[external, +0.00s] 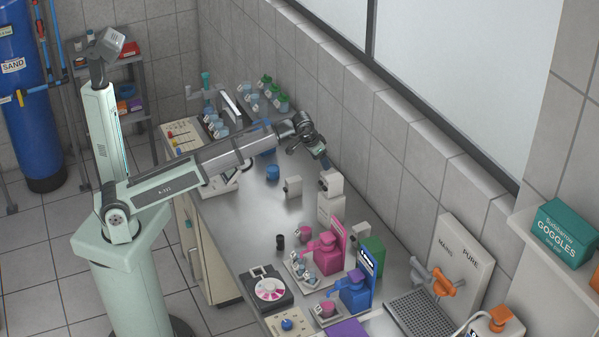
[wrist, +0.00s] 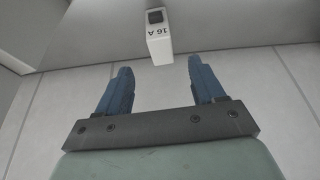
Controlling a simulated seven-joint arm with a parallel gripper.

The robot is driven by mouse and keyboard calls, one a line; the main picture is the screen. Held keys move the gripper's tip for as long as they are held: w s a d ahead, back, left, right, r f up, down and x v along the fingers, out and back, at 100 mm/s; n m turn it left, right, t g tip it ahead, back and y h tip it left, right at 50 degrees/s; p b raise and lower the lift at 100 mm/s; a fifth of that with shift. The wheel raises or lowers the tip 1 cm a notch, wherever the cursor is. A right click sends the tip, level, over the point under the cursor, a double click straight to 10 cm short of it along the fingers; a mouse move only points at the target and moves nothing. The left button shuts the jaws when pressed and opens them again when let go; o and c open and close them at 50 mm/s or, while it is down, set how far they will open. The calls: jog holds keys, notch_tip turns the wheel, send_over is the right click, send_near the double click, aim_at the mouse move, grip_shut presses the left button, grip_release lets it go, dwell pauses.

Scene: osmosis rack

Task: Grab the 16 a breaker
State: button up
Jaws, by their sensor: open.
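The 16 A breaker (wrist: 158,38) is a white block with a dark square switch and an upside-down "16 A" label in the wrist view. It is just beyond my gripper's fingertips, near the middle of the gap. My gripper (wrist: 157,68) is open, with two blue fingers apart and nothing between them. In the external view, my gripper (external: 323,163) hangs over the metal bench, just above a white block (external: 330,183). The label cannot be read there, so I cannot be sure that this block is the 16 A breaker.
Another small white block (external: 293,186) stands to the left on the bench (external: 262,225), and a larger white block (external: 331,210) is just below the upper one. A blue cup (external: 273,172) is farther left. Pink (external: 327,252) and blue (external: 356,288) devices stand nearer the camera. The tiled wall is behind.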

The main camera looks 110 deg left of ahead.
aim_at(327, 173)
jog(key=x, duration=0.6)
jog(key=shift+w+f, duration=0.1)
jog(key=shift+f, duration=0.1)
jog(key=shift+x, duration=2.7)
jog(key=shift+c, duration=0.5)
jog(key=c, duration=1)
